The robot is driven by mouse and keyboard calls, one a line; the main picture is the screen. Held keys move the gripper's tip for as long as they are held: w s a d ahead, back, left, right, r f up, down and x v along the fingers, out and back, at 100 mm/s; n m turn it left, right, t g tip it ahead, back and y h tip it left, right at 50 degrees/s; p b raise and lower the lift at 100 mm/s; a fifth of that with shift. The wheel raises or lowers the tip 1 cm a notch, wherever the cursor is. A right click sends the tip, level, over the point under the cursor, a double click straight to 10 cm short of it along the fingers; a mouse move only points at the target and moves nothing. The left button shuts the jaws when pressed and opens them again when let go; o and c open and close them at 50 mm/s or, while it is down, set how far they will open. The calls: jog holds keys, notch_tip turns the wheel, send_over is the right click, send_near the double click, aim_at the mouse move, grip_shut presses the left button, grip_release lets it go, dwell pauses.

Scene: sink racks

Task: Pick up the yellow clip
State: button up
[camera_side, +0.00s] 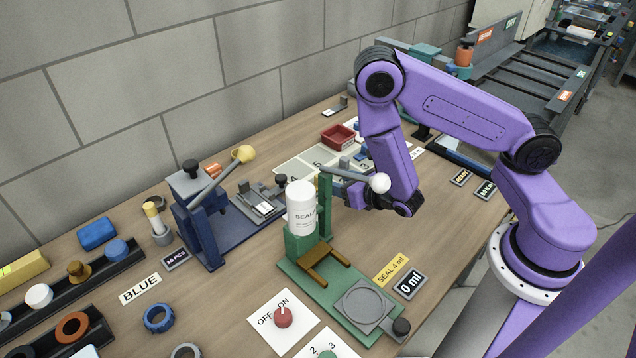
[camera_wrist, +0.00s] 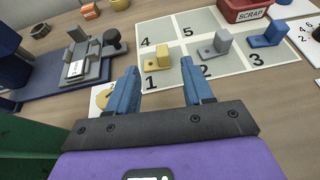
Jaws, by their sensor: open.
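The yellow clip (camera_wrist: 157,57) is a small L-shaped block with a flat foot and an upright part. In the wrist view it sits on cell 1 of a pale numbered mat (camera_wrist: 187,25). My gripper (camera_wrist: 160,71) is open and empty, its two blue fingers apart. The clip appears beyond the fingertips, between them in the picture, and no contact shows. In the side view my gripper (camera_side: 358,196) hangs low behind the green sealing stand, which partly hides it. I cannot make out the yellow clip in the side view.
A grey clip (camera_wrist: 215,43) sits on cell 2 and a blue clip (camera_wrist: 269,34) on cell 3. A red scrap bin (camera_wrist: 246,10) stands behind. A blue fixture (camera_wrist: 78,62) lies left. The green sealing stand (camera_side: 305,245) with its white bottle (camera_side: 300,208) is close to my gripper.

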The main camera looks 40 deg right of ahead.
aim_at(313, 181)
jog(key=x, duration=1.1)
jog(key=shift+w+d+f, duration=0.1)
jog(key=shift+w+d, duration=0.05)
jog(key=shift+w, duration=0.2)
grip_shut()
